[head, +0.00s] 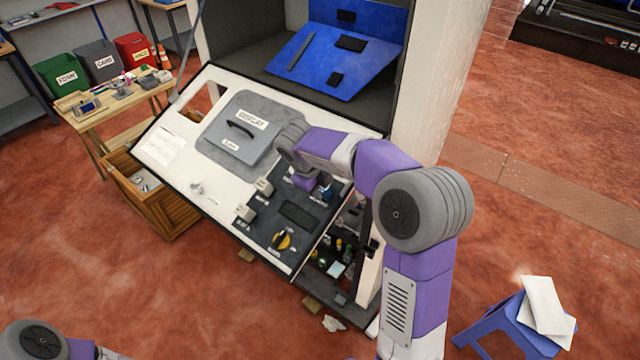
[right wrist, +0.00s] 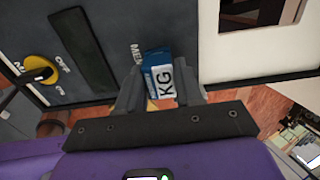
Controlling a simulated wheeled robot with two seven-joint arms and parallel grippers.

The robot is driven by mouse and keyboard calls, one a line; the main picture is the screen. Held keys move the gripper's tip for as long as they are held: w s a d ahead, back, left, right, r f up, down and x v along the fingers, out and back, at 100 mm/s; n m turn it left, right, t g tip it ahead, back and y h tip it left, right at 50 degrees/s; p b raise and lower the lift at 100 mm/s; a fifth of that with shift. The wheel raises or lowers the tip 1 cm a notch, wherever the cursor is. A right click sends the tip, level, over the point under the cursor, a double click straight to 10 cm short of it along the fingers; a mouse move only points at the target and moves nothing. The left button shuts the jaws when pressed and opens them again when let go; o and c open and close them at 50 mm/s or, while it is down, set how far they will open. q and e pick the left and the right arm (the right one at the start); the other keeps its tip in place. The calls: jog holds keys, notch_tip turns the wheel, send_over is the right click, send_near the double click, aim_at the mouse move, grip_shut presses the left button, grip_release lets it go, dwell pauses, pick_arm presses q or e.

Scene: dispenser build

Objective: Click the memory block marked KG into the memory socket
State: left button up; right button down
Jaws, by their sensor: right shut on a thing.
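The blue memory block with a white KG label (right wrist: 165,78) sits between the fingers of my right gripper (right wrist: 160,90) in the right wrist view. The gripper is shut on it. The block's far end meets or overlaps the dark panel (right wrist: 105,20) beside partly covered lettering starting "MEM". The socket itself is hidden, and I cannot tell whether the block is in it or just in front. In the head view a small blue patch (head: 327,193) shows by the gripper, over the dark panel's upper right part. My left gripper is out of view.
The panel carries a yellow knob (head: 284,240), a dark slot (head: 298,214) and pale blocks (head: 264,186) at its left. A grey display cover (head: 240,135) lies up-left. An open bay with small parts (head: 335,262) is at lower right. A side table (head: 118,100) stands left.

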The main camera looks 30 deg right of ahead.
jog(key=shift+p, duration=0.65)
dwell(0.6)
jog(key=shift+d+f, duration=0.15)
jog(key=shift+f, duration=0.2)
dwell(0.9)
jog(key=shift+c, duration=0.8)
grip_release()
jog(key=shift+r, duration=0.1)
jog(key=shift+p+v, duration=1.55)
jog(key=shift+v, duration=1.4)
jog(key=shift+w, duration=0.1)
